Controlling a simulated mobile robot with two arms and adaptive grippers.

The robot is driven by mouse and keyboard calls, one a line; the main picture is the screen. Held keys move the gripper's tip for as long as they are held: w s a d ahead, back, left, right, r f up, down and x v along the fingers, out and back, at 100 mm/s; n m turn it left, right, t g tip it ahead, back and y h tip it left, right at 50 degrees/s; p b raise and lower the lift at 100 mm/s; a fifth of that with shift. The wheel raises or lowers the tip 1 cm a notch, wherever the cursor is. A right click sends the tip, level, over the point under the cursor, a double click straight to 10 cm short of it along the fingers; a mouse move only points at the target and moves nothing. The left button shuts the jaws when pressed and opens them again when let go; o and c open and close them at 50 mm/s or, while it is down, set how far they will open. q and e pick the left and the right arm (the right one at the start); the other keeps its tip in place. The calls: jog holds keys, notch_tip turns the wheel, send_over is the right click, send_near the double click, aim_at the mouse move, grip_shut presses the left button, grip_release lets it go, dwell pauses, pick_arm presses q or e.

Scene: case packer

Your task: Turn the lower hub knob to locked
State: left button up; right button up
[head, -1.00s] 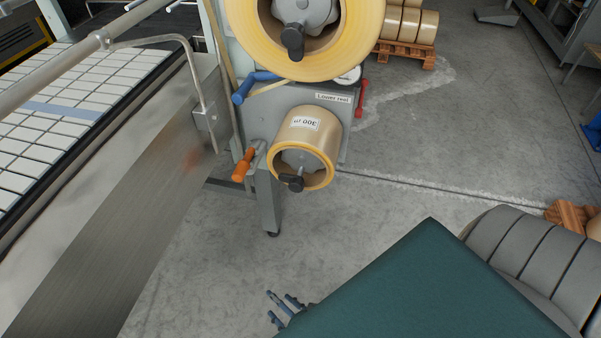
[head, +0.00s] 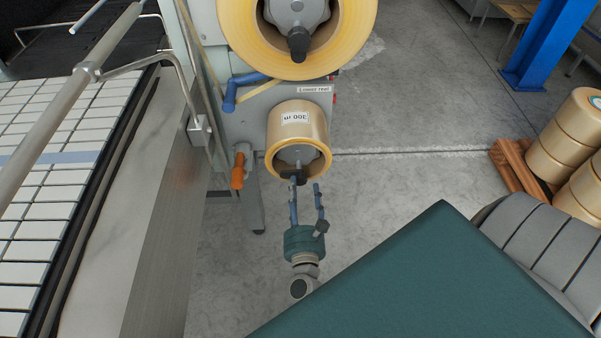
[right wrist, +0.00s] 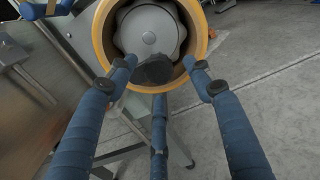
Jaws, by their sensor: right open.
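The lower hub knob (head: 294,175) is a black knob on the front of the grey lower hub (head: 294,156), inside the lower tape roll (head: 302,117). In the right wrist view the knob (right wrist: 154,71) sits at the lower part of the hub (right wrist: 150,32), between and beyond the finger tips. My right gripper (head: 306,184) is open and empty, pointing at the knob from the front. Its left finger overlaps the knob in the head view; I cannot tell whether they touch. My left gripper is not in view.
The larger upper tape roll (head: 298,40) with its own black knob hangs just above. An orange handle (head: 238,172) and a blue handle (head: 240,88) stick out to the left. A metal conveyor side wall (head: 160,220) runs along the left.

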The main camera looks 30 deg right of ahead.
aim_at(300, 182)
jog(key=x, duration=0.4)
jog(key=shift+a+p, duration=0.1)
jog(key=shift+p, duration=0.3)
jog(key=shift+w, duration=0.35)
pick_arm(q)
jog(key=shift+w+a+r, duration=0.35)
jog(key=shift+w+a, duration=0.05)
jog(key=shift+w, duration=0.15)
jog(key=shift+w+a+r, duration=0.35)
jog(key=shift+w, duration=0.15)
pick_arm(e)
jog(key=shift+d, duration=0.25)
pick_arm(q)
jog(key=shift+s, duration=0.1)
pick_arm(e)
jog(key=c, duration=1.2)
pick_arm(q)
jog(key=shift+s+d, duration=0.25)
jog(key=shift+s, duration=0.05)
